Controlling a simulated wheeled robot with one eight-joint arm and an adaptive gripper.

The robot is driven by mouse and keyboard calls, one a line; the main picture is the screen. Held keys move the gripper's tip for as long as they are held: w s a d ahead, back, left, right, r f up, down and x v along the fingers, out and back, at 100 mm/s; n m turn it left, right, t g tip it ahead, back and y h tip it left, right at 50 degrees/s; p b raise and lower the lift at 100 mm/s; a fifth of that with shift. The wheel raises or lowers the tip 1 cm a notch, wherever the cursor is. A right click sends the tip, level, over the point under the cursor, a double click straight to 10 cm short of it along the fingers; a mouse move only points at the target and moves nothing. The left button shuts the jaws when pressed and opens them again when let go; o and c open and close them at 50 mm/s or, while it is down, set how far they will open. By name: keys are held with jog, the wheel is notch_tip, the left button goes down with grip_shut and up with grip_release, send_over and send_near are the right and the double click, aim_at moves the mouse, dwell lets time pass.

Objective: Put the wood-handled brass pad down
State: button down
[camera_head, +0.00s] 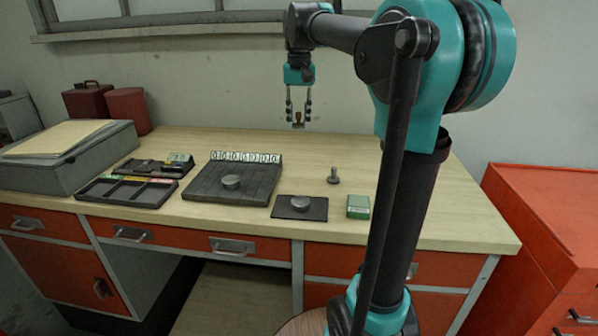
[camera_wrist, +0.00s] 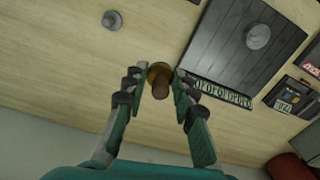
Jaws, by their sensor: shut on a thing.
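The wood-handled brass pad (camera_wrist: 160,77) is between my gripper's fingertips in the wrist view, with its brown round handle toward the camera. In the head view my gripper (camera_head: 298,116) hangs pointing down, shut on the pad (camera_head: 298,122), which shows as a small brown and brass piece. It is held above the back part of the wooden bench (camera_head: 400,215), apart from its top. The pad's underside is hidden in the wrist view.
A dark slatted board (camera_head: 225,191) with a grey disc and number tiles (camera_head: 245,157) lies left of centre. A small dark plate (camera_head: 316,209), a grey peg (camera_head: 333,176) and a green box (camera_head: 358,206) stand to its right. Black trays (camera_head: 122,190) lie further left. Bare bench lies behind the peg.

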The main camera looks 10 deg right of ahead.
aim_at(298, 179)
notch_tip(298, 179, down, 16)
jog(key=shift+f, duration=0.65)
jog(key=shift+s+f, duration=0.15)
jog(key=shift+f, duration=0.2)
jog(key=shift+f, duration=0.1)
jog(key=c, duration=1.2)
grip_release()
jog(key=shift+f, duration=0.1)
notch_tip(298, 179, up, 13)
jog(key=shift+r, duration=0.1)
